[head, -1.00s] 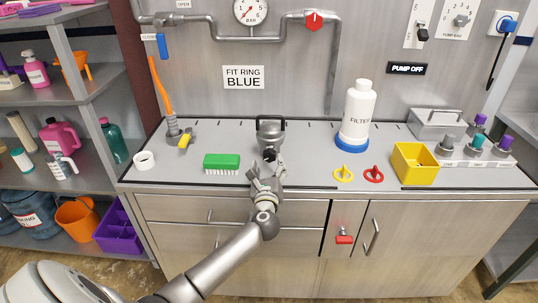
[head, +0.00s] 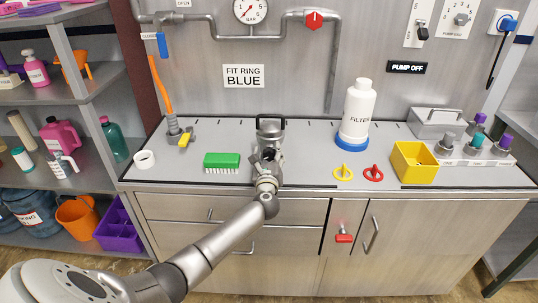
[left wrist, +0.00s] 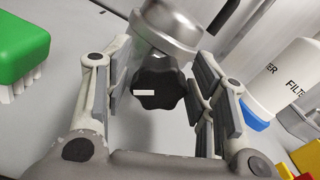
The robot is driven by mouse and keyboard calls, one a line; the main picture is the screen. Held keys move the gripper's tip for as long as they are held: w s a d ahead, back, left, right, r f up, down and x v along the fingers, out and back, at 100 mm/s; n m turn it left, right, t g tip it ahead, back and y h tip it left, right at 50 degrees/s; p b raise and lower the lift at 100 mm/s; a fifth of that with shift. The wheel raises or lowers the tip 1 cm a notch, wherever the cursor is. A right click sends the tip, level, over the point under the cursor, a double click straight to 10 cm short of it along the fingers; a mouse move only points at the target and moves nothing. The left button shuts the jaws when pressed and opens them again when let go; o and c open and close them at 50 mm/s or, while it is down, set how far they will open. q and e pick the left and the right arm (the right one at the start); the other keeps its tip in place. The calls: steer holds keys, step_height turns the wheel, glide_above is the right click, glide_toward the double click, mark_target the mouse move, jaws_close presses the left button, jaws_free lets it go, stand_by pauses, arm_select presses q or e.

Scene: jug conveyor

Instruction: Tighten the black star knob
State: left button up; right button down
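The black star knob (left wrist: 160,85) sits on the front of a grey metal housing (left wrist: 172,28) with a black handle on top. In the left wrist view the knob lies between the two fingers of my left gripper (left wrist: 158,92). Gaps show on both sides of the knob, so the fingers are open and around or just in front of it. In the head view the housing (head: 270,130) stands on the counter's middle, and my left gripper (head: 266,168) is right in front of it, hiding most of the knob. My right gripper is not in view.
A green brush (head: 222,160) lies left of the housing. A yellow bin (head: 414,162) is further right. Free counter lies around the housing.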

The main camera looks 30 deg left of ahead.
arm_select(q)
steer(key=c, duration=0.6)
steer(key=shift+f+m, duration=0.1)
steer(key=shift+m, duration=0.2)
steer(key=shift+d+m+p, duration=0.1)
steer(key=shift+m+p, duration=0.4)
steer(key=shift+m, duration=0.5)
steer(key=m+p, duration=0.1)
steer(key=m, duration=0.2)
steer(key=shift+m, duration=0.4)
steer(key=m+p, duration=0.2)
steer(key=m, duration=0.3)
steer(key=shift+d, duration=0.1)
steer(key=m+p, duration=0.2)
steer(key=m, duration=0.4)
steer(key=shift+w+f+m, duration=0.1)
steer(key=shift+m, duration=0.3)
steer(key=m+p, duration=0.1)
steer(key=m, duration=0.4)
steer(key=shift+f+m+p, duration=0.15)
steer(key=shift+m+p, duration=0.15)
steer(key=shift+p, duration=0.1)
